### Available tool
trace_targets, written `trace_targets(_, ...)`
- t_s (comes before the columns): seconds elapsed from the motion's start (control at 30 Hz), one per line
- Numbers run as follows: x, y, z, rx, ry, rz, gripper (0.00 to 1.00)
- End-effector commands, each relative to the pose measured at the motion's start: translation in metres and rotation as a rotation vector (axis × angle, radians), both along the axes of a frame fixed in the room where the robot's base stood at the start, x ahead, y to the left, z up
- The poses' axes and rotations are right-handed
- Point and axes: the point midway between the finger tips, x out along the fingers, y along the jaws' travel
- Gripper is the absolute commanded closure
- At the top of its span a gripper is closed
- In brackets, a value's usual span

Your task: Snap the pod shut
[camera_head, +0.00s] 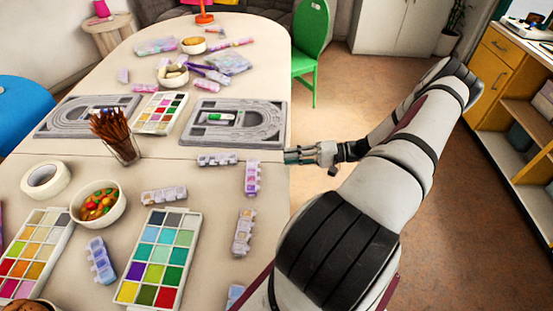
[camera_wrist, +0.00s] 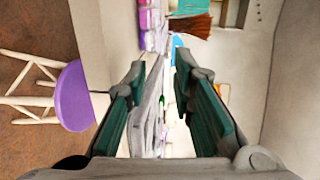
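My gripper (camera_head: 291,156) is at the table's right edge, its fingertips just right of the nearest bead pods. In the wrist view my gripper (camera_wrist: 166,105) shows two teal-padded fingers set apart, with no pod clearly held between them. One pod strip (camera_head: 217,159) lies in front of the right bead board. A purple pod strip (camera_head: 252,178) lies closest to my gripper, a little below and left of it. More pod strips (camera_head: 243,232) lie nearer me. A pink and purple pod (camera_wrist: 152,28) shows beyond the fingers. I cannot tell which pod lid is open.
Grey bead boards (camera_head: 190,137) lie mid-table. A glass of brown sticks (camera_head: 123,150), a candy bowl (camera_head: 118,212) and colour palettes (camera_head: 120,287) stand left. A green chair (camera_head: 307,60) is beyond the right edge. A purple stool (camera_wrist: 75,95) shows in the wrist view.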

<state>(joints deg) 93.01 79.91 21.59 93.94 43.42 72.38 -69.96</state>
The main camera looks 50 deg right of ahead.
Motion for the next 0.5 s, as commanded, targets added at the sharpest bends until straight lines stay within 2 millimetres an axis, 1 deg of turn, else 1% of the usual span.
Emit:
trace_targets(0.03,-0.007,-0.007,0.001,-0.002,0.0,-0.002,0.77)
trace_targets(0.2,-0.022,-0.02,0.003,-0.001,-0.001,-0.001,0.77)
trace_targets(0.33,-0.027,-0.025,0.004,0.0,0.0,0.001,0.77)
trace_targets(0.5,-0.029,-0.025,0.005,0.0,0.0,0.001,0.77)
